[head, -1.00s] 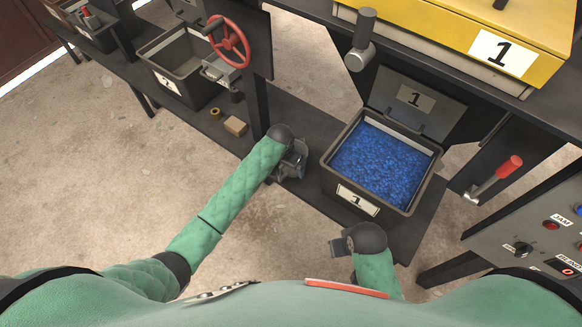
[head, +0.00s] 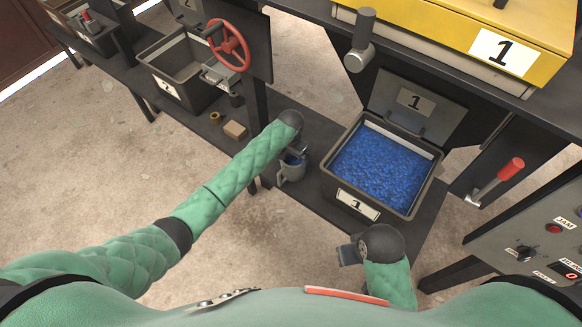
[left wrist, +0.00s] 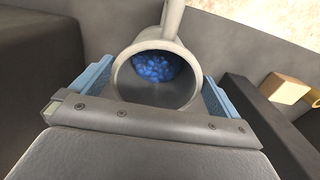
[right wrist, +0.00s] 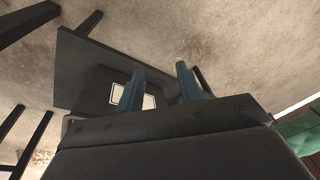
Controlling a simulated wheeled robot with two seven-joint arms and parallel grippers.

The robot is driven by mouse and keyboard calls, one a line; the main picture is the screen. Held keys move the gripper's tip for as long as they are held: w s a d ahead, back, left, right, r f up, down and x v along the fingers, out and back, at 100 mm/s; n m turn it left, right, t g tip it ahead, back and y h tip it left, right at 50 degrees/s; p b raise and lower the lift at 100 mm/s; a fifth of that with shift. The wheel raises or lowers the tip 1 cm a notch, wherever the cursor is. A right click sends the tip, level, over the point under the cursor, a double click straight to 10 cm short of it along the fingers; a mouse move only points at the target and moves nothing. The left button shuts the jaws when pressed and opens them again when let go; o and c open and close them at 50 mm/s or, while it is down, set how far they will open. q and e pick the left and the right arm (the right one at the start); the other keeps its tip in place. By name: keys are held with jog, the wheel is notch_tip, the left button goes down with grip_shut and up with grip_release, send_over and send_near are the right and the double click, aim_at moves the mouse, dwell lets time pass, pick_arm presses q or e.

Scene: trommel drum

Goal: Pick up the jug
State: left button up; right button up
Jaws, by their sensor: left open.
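The jug (head: 291,172) is a small grey metal vessel with blue pieces inside. It stands on the dark low shelf, left of bin 1. My left gripper (head: 298,149) is at the jug, covering part of it in the head view. In the left wrist view the jug (left wrist: 154,92) lies between the two blue fingers, with its handle pointing away; the fingers are open, and I cannot tell whether they touch it. My right gripper (head: 345,252) is low in front of bin 1. In the right wrist view its fingers (right wrist: 160,88) are apart with nothing between them.
Bin 1 (head: 357,204), filled with blue pieces, stands right of the jug. A wooden block (head: 235,130) and a tan ring (head: 215,118) lie on the shelf to the left. A red handwheel (head: 230,46) and a red-handled lever (head: 511,168) stick out nearby.

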pick_arm(q)
notch_tip(320, 180, down, 3)
jog(key=shift+f, duration=0.15)
jog(key=c, duration=1.3)
pick_arm(e)
jog(key=shift+w+d+f, duration=0.1)
jog(key=shift+d+f, duration=0.05)
jog(key=shift+f, duration=0.2)
pick_arm(q)
jog(key=shift+r+b, duration=0.45)
jog(key=shift+r, duration=4.6)
pick_arm(e)
jog(key=shift+w+a+f, duration=0.1)
jog(key=shift+w+a, duration=0.1)
jog(key=shift+a, duration=0.35)
